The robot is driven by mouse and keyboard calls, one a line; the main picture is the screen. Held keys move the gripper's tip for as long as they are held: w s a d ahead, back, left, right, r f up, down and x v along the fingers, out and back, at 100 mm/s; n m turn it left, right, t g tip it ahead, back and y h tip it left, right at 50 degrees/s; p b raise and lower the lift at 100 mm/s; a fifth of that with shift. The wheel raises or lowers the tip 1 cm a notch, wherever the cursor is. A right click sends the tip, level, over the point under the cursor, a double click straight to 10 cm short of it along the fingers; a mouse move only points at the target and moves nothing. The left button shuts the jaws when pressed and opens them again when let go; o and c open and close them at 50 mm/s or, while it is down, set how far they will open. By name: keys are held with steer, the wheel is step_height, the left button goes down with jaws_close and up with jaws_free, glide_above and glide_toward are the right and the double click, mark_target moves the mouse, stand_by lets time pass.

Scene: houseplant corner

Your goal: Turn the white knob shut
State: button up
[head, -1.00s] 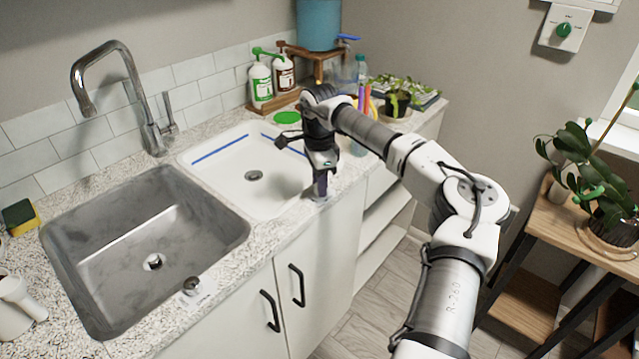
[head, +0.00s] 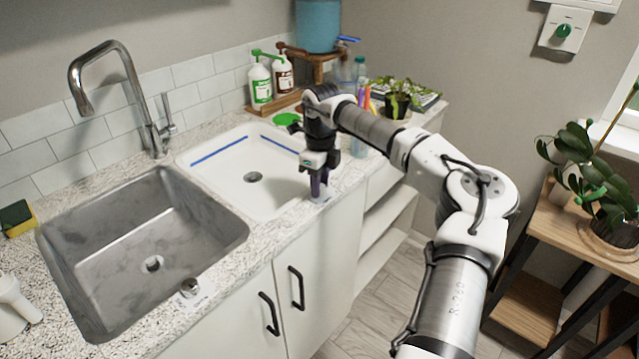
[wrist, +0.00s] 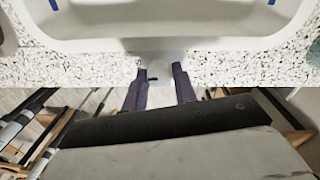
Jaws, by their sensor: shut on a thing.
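My gripper (head: 319,194) points straight down at the front edge of the counter, beside the white basin (head: 240,192). In the wrist view my gripper (wrist: 160,88) has its dark fingers on either side of the small white knob (wrist: 160,73), and it is shut on it. The knob sits at a grey plate (wrist: 172,57) on the counter edge. In the head view the fingers hide most of the knob, so its turn angle cannot be read.
A steel sink (head: 110,262) with a second, metallic knob (head: 190,288) on its front rim is to the left. Bottles (head: 261,84) and a potted plant (head: 398,100) stand behind my arm. A plant table (head: 560,222) is at the right.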

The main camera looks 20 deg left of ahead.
steer(key=shift+m, duration=0.4)
steer(key=o, duration=1)
steer(key=shift+r, duration=0.1)
steer(key=r+b, duration=0.1)
steer(key=r, duration=0.6)
steer(key=r+b, duration=0.1)
steer(key=r, duration=0.5)
steer(key=shift+w+d+r, duration=0.1)
steer(key=shift+w+r, duration=0.1)
steer(key=shift+r, duration=0.15)
